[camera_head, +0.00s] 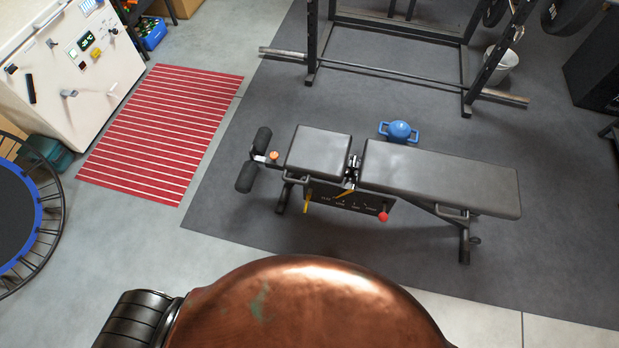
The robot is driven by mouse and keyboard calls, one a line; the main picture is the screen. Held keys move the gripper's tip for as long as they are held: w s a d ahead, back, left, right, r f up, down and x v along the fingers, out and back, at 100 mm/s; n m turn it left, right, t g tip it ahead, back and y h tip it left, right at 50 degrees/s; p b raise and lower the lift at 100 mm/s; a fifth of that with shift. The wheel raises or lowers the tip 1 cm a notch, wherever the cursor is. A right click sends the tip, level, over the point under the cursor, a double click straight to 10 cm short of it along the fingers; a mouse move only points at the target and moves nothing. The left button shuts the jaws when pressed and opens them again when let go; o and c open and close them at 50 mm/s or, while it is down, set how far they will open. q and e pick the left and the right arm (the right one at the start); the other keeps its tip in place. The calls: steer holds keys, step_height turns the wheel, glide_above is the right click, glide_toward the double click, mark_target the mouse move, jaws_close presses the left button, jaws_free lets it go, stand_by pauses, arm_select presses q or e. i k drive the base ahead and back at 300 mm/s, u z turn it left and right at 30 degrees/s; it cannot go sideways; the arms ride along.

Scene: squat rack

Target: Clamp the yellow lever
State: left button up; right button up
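A yellow lever (307,201) sticks out at the near side of the adjustable weight bench (440,177), under its short seat pad (319,150). A second small yellow part (345,194) slants by the hinge between the two pads. A dark slotted plate with white markings runs along this side and ends in a red knob (383,216) at the right. I cannot tell which yellow part the task means. Neither of my grippers is in view.
A squat rack with a barbell (400,76) stands behind the bench. A blue kettlebell-like weight (399,131) is just beyond the bench. A red striped mat (162,130), a white cabinet (85,95) and a trampoline (18,215) are at left. The floor before the bench is clear.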

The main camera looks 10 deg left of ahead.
mark_target(308, 196)
steer(key=u, duration=0.05)
steer(key=k, duration=1.15)
steer(key=z, duration=0.2)
steer(key=i, duration=0.75)
steer(key=u, duration=0.6)
